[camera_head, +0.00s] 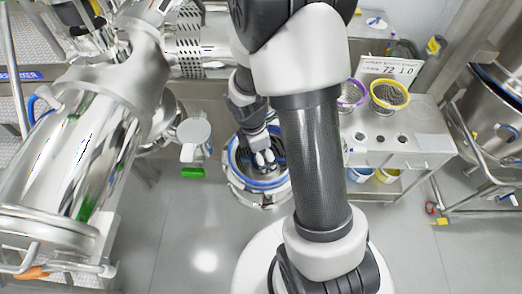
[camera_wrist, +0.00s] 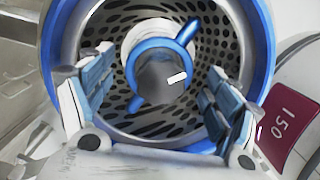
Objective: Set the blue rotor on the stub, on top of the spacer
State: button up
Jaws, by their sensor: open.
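The blue rotor (camera_wrist: 165,44), a ring with two arms, sits inside a round housing in the wrist view. Its ring is around a grey stub (camera_wrist: 158,76) that bears a small white mark. A pale collar (camera_wrist: 134,38), likely the spacer, shows behind the ring; the contact between them is hidden. My gripper (camera_wrist: 160,92) is open, its blue-padded fingers apart on the left and right of the rotor, not touching it. In the head view my gripper (camera_head: 265,158) is down at the housing and hides most of the rotor.
The housing's blue rim (camera_wrist: 258,50) and perforated screen (camera_wrist: 110,28) surround the fingers closely. In the head view a trolley (camera_head: 425,142) with yellow and purple rimmed screens stands right; steel machinery is left.

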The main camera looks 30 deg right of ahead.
notch_tip(320, 180, up, 12)
jog(key=a, duration=0.1)
jog(key=shift+w+a, duration=0.2)
jog(key=shift+a, duration=0.2)
jog(key=shift+w+a+f, duration=0.1)
dwell(0.5)
